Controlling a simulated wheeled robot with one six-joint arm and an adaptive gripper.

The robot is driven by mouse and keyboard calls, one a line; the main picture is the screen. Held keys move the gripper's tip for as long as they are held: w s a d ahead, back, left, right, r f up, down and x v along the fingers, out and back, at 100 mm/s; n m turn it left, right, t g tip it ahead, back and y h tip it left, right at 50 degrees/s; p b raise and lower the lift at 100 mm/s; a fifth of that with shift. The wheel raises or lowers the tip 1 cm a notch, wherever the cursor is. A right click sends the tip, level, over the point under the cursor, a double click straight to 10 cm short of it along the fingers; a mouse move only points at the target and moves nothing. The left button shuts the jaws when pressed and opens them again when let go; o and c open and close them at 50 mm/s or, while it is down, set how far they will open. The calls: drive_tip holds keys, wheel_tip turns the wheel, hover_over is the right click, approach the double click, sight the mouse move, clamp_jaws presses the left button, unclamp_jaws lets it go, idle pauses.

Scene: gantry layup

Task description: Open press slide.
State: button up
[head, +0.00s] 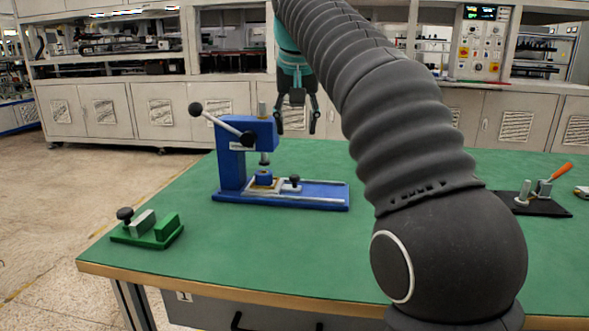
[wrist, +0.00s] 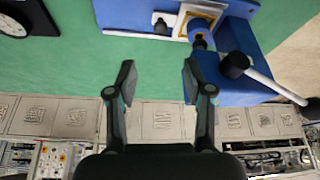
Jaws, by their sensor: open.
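The blue press (head: 232,165) stands upright on the green table, with a long lever ending in black balls. Its slide, a pale plate with a black knob (head: 295,180), lies on the blue base rails (head: 325,193). The plate's yellow-edged end is below the press ram (head: 264,158). In the wrist view the slide knob (wrist: 160,25) and ram (wrist: 199,38) show near the top, and the press body (wrist: 240,40) at upper right. My gripper (head: 297,128) is open and empty, pointing down, apart from the knob; its two fingers also show in the wrist view (wrist: 158,78).
A green fixture (head: 165,228) with a black knob sits at the table's left front corner. A black plate with an orange-handled clamp (head: 548,208) is at the right. A round dial (wrist: 14,22) shows in the wrist view. The table front is clear.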

sight(295, 176)
drive_tip(key=b+x, duration=0.3)
drive_tip(key=x, duration=1)
drive_tip(key=shift+w+f+b, duration=0.25)
drive_tip(key=shift+b, duration=0.15)
clamp_jaws()
